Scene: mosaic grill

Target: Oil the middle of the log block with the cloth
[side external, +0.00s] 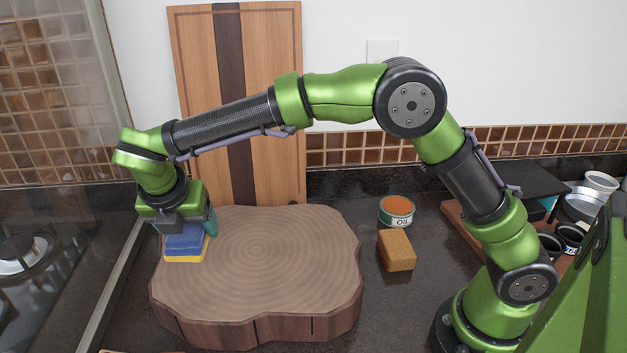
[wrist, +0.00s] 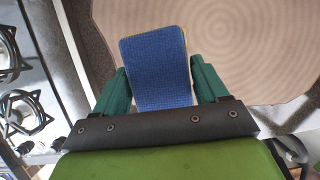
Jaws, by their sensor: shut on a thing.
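My gripper (side external: 188,225) is shut on a blue cloth pad (side external: 185,242) with a yellow underside, at the left edge of the log block. The log block (side external: 262,262) is a thick round slab of ringed wood with bark-brown sides. In the wrist view, the blue cloth (wrist: 157,70) sits between the two teal fingers of my gripper (wrist: 160,85), over the left border of the log block (wrist: 250,50). I cannot tell whether the cloth touches the wood. The middle of the block is bare.
An open tin marked OIL (side external: 396,211) and a brown sponge-like block (side external: 396,250) stand right of the log block. A tall striped board (side external: 270,100) leans on the wall behind. A stove (side external: 25,255) lies at left. A wooden tray with cups (side external: 462,225) is at right.

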